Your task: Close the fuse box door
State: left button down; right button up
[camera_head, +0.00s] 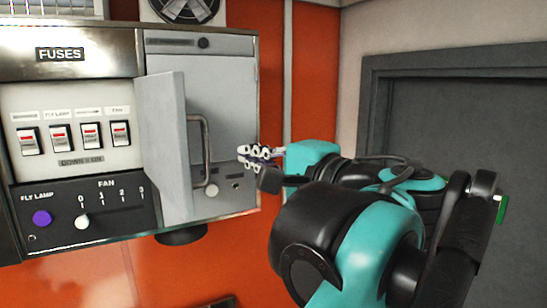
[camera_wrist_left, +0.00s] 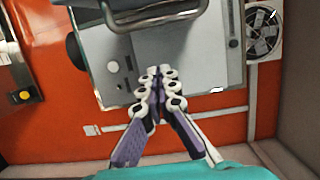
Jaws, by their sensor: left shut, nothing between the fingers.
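The fuse box (camera_head: 222,85) is a grey metal box on the wall. Its grey door (camera_head: 163,140) stands open, jutting out from the box, with a bar handle (camera_head: 206,150) on its right side. In the left wrist view, a bar handle (camera_wrist_left: 152,14) shows at the top, over the grey box front (camera_wrist_left: 210,50). My left gripper (camera_head: 243,157) is shut and empty, right of the door handle and apart from it, near the box's right edge. In the left wrist view, its fingertips (camera_wrist_left: 159,72) are together over the lower part of the box. My right gripper is not in view.
A switch panel with several rocker switches (camera_head: 90,135) and a control panel with a purple button (camera_head: 42,217) lie left of the door. A fan (camera_head: 186,8) is above the box. A grey door frame (camera_head: 372,100) stands further right.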

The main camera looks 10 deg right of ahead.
pick_arm(q)
jog(key=a, duration=0.4)
jog(key=shift+s, duration=0.15)
jog(key=shift+s+a, duration=0.1)
